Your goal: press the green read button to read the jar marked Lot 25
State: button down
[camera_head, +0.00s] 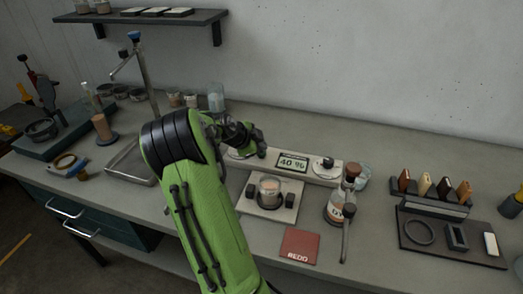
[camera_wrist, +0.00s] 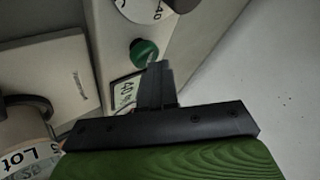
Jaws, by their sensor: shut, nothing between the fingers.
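The green read button (camera_wrist: 144,51) is a round knob on the pale reader unit, between its display and dial, in the wrist view. I cannot make it out in the head view. My gripper (camera_wrist: 158,68) is shut and empty, its fingertips close beside the button; I cannot tell if they touch. In the head view my gripper (camera_head: 260,150) is at the reader, left of the display (camera_head: 293,162), which reads 40 %. A jar (camera_head: 269,190) stands on the pale platform in front of the reader. At the wrist view's lower left a jar label (camera_wrist: 28,158) shows "Lot"; its number is cut off.
A white dial (camera_head: 326,164) is at the reader's right end. A dark rack (camera_head: 430,202) and tray (camera_head: 463,252) are farther right. A wall runs behind the bench.

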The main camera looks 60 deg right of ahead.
jog(key=shift+r, duration=0.7)
jog(key=shift+r+p, duration=1.6)
jog(key=shift+r, duration=0.95)
